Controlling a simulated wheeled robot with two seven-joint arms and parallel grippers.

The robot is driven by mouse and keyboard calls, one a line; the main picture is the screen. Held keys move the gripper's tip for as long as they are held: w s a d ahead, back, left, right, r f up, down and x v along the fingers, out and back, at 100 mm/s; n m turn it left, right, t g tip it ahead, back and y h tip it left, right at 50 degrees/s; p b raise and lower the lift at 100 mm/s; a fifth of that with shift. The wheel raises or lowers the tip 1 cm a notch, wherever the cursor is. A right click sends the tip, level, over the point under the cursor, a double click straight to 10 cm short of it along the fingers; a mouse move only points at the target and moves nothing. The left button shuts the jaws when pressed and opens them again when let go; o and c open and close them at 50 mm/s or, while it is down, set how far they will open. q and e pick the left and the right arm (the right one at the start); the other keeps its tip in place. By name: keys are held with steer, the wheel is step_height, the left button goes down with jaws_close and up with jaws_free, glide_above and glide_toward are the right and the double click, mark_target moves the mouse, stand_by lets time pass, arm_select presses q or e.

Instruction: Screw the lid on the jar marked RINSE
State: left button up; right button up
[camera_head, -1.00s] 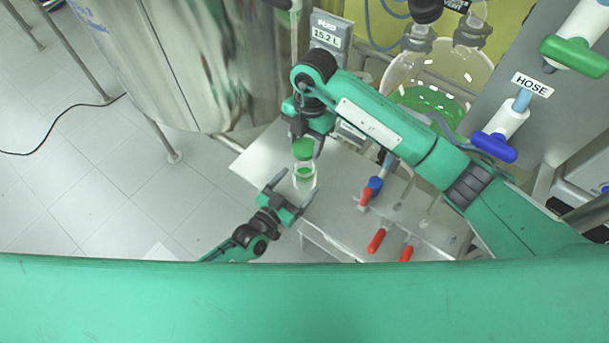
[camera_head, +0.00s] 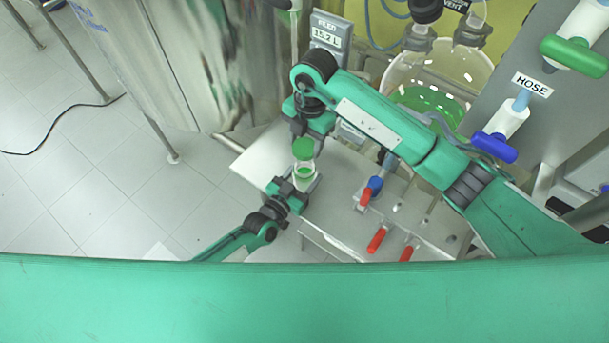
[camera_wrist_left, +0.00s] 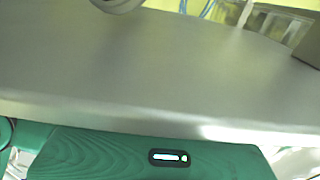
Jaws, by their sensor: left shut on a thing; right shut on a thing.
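A small clear glass jar (camera_head: 304,172) with green contents stands upright near the edge of the metal bench in the head view. No RINSE mark on it can be read. My left gripper (camera_head: 303,183) comes in from the lower left and is shut on the jar, low on its sides. My right gripper (camera_head: 304,137) points down and is shut on the green lid (camera_head: 303,149), right over the jar's mouth. I cannot tell whether the lid touches the rim. The left wrist view shows neither jar nor lid.
The metal bench (camera_head: 262,158) has red-handled valves (camera_head: 377,240) and a blue-and-red valve (camera_head: 374,186) to the right. A large steel vessel (camera_head: 190,60) is at left.

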arm_select(q)
steer(key=shift+c, duration=0.2)
arm_select(e)
steer(key=shift+f, duration=2.5)
steer(key=shift+f, duration=0.15)
steer(key=shift+f, duration=0.75)
steer(key=shift+f, duration=0.5)
arm_select(q)
jaws_close()
arm_select(e)
steer(key=m+t, duration=0.1)
steer(key=m, duration=0.7)
steer(key=m+t, duration=0.1)
steer(key=m, duration=0.7)
steer(key=shift+s+y, duration=0.15)
steer(key=shift+y, duration=0.15)
